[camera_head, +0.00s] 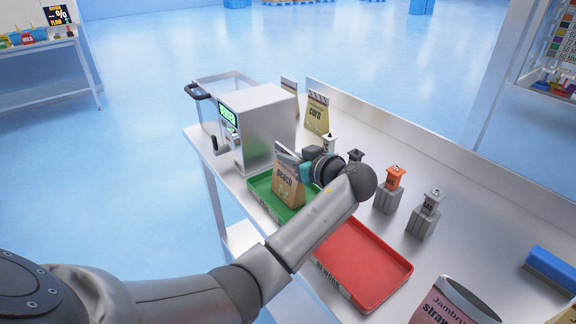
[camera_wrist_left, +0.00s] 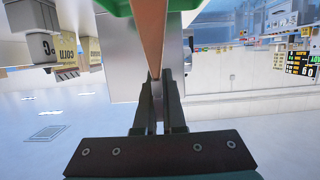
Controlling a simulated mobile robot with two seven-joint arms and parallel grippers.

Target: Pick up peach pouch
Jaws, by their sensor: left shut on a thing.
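The peach pouch (camera_head: 287,180) is brown with a dark top and stands upright over the green tray (camera_head: 259,187) in the head view. My left gripper (camera_head: 304,168) is at the pouch's right side and is shut on it. In the left wrist view the pouch (camera_wrist_left: 149,35) shows edge-on as a thin brown strip, its end between the two fingers (camera_wrist_left: 159,88). Whether the pouch's base touches the tray is hard to tell. My right gripper is not in view.
A sealing machine (camera_head: 266,125) stands behind the green tray. A red tray (camera_head: 362,262) lies nearer, beside my arm. A corn pouch (camera_head: 316,114) stands at the back. Grey and orange-topped stands (camera_head: 390,190) are to the right. A strawberry pouch (camera_head: 452,304) is at the front.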

